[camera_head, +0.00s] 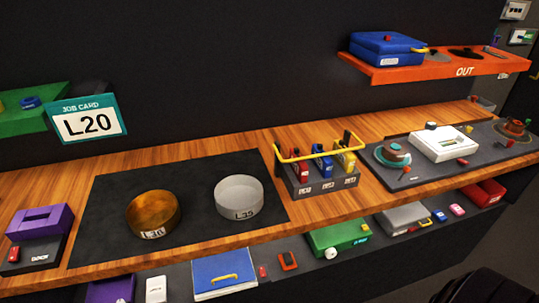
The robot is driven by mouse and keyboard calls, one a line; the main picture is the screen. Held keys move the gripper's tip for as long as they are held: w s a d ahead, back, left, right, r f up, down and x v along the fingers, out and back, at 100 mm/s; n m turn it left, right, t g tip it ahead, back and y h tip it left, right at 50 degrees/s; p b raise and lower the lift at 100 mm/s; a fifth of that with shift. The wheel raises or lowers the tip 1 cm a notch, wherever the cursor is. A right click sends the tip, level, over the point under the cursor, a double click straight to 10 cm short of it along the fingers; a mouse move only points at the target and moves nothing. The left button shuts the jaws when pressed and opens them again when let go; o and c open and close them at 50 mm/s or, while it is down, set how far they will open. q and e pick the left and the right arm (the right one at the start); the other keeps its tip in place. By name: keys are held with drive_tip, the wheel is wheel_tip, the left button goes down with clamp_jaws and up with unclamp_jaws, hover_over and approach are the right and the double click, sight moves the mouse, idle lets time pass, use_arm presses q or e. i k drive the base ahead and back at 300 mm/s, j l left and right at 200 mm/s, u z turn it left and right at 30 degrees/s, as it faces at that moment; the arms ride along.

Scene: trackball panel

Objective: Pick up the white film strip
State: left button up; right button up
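I cannot make out a white film strip in the head view. A small white upright block (156,289) stands on the lower shelf at the front left, and I cannot tell what it is. A white boxy device (442,143) sits on the dark panel (398,183) at the right, between two round units. Neither of my grippers is in view.
A brass dish (153,212) and a grey dish (238,196) rest on a black mat (100,222). A yellow-railed rack (322,190) holds red, blue and yellow items. A blue case (387,48) stands on the orange OUT shelf (430,72). A purple box (40,222) is at left.

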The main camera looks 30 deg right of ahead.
sight(459, 140)
drive_tip(key=z, duration=2.25)
drive_tip(key=i+l+u, duration=0.1)
drive_tip(key=u, duration=0.35)
drive_tip(key=i+l+u, duration=0.15)
drive_tip(key=l, duration=0.2)
drive_tip(key=i+l+u, duration=0.35)
drive_tip(key=l, duration=0.35)
drive_tip(key=i+l+u, duration=0.15)
drive_tip(key=l, duration=0.25)
drive_tip(key=i, duration=0.05)
